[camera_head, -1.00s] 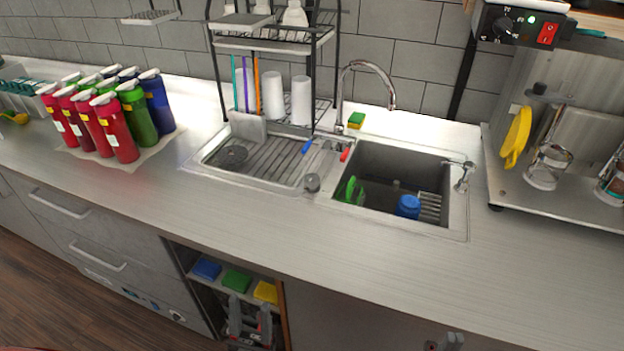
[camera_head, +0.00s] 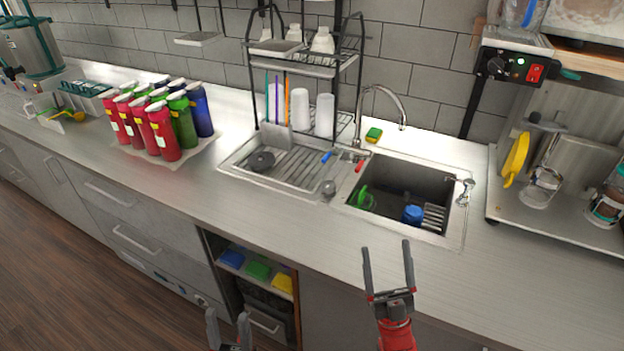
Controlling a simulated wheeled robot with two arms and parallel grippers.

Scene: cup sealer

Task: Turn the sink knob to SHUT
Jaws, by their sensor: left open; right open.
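The sink (camera_head: 455,235) is set in the grey counter, with a drainboard (camera_head: 295,163) on its left. A small round grey knob (camera_head: 328,188) stands on the front rim between drainboard and basin. A blue handle (camera_head: 327,157) and a red handle (camera_head: 359,167) sit near the curved faucet (camera_head: 382,90). A metal fitting (camera_head: 465,187) is on the basin's right rim. I cannot read any marking on these controls. My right gripper (camera_head: 387,252) is open and empty in front of the sink, apart from it. My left gripper (camera_head: 228,318) is open at the bottom edge, mostly cut off.
Several coloured bottles (camera_head: 160,130) stand on the left counter. A rack (camera_head: 300,57) with white cups rises behind the drainboard. A blue object (camera_head: 412,214) lies in the basin. A metal shelf (camera_head: 555,205) stands at right. The counter front between bottles and sink is clear.

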